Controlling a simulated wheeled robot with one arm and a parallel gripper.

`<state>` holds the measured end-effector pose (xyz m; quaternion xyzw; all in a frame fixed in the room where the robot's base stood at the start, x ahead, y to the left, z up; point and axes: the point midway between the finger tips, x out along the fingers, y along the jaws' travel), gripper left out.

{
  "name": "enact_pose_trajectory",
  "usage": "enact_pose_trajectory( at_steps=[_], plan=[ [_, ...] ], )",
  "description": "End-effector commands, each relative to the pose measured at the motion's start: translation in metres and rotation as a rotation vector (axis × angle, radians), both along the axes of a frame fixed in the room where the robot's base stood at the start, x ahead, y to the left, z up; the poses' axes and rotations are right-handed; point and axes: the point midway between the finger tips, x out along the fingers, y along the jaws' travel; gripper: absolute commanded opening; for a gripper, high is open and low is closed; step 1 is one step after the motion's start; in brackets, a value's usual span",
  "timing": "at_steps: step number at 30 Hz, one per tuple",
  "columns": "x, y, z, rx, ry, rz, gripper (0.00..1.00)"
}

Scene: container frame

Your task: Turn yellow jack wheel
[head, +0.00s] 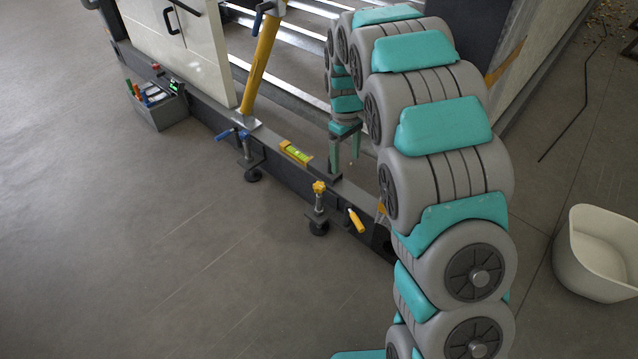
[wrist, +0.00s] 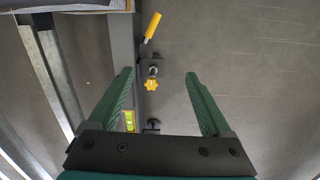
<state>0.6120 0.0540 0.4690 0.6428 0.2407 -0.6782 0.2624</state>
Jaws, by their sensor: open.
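The yellow jack wheel (head: 319,187) sits on top of a short upright threaded post at the outer side of the dark frame beam (head: 272,160). In the wrist view the star-shaped yellow wheel (wrist: 151,84) lies between my two green fingers, a little left of centre, and looks farther off than the fingertips. My gripper (head: 345,163) is open and empty. It points down above the beam, behind and to the right of the wheel in the head view, apart from it. It also shows in the wrist view (wrist: 160,75).
A yellow handle (head: 356,220) juts from the beam beside the jack. A yellow spirit level (head: 295,153) lies on the beam. A second jack with a blue handle (head: 232,134), a yellow post (head: 262,60) and a tool box (head: 158,105) stand farther left. The floor in front is clear.

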Motion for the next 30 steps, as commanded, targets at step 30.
enact_pose_trajectory(
  at_steps=[30],
  plan=[
    [0.097, 0.064, -0.160, 0.052, -0.024, 0.320, 0.83]
  ],
)
